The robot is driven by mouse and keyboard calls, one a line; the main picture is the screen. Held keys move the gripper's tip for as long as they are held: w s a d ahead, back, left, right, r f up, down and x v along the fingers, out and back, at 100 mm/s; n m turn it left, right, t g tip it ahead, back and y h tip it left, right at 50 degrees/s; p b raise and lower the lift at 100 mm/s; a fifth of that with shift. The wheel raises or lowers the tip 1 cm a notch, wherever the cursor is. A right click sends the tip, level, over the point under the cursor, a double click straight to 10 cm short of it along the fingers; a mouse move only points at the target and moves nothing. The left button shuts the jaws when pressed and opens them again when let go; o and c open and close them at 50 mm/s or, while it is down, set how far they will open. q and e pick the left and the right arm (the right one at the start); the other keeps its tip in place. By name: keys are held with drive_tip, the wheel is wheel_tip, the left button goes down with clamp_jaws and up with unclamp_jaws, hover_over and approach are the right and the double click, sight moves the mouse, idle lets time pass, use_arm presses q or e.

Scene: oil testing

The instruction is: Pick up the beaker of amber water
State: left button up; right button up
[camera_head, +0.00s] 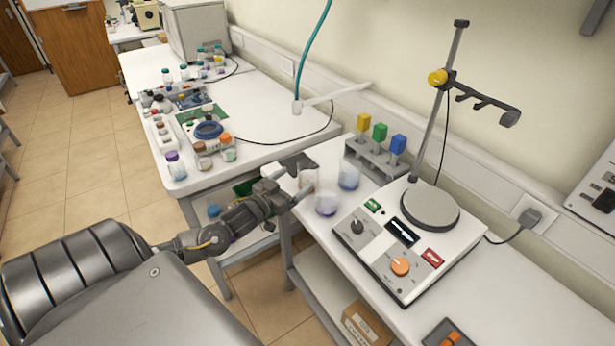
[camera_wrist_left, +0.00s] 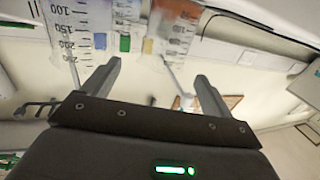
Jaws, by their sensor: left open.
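Three clear beakers stand on the white bench in the head view. One with a faint reddish tint (camera_head: 309,178) is at my left gripper's fingertips; its liquid is hard to make out. One with blue liquid (camera_head: 348,178) is right of it, and one with purple liquid (camera_head: 326,206) is nearer. My left gripper (camera_head: 301,175) is open at the bench's left end, its fingers pointing at the reddish beaker. In the left wrist view, an orange-amber beaker (camera_wrist_left: 178,27) and a graduated clear beaker (camera_wrist_left: 75,35) appear beyond the open fingers (camera_wrist_left: 160,76). My right gripper is out of view.
A hotplate stirrer (camera_head: 385,245) with a stand and clamp (camera_head: 470,95) occupies the bench to the right. A rack with yellow, green and blue pieces (camera_head: 378,158) stands behind the beakers. Another bench (camera_head: 270,120) with bottles lies further back left, across a gap.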

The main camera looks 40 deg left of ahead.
sight(300, 174)
use_arm(q)
drive_tip(key=shift+w, duration=1.3)
drive_tip(key=w+p, duration=0.1)
drive_tip(key=w, duration=0.1)
drive_tip(key=w+p, duration=0.1)
drive_tip(key=w, duration=0.1)
drive_tip(key=shift+w+a, duration=0.2)
drive_tip(key=shift+w, duration=0.05)
drive_tip(key=shift+w+f, duration=0.15)
drive_tip(key=shift+w, duration=0.05)
drive_tip(key=shift+c, duration=0.4)
drive_tip(key=c, duration=1.2)
drive_tip(key=shift+o, duration=0.2)
drive_tip(key=shift+r, duration=0.2)
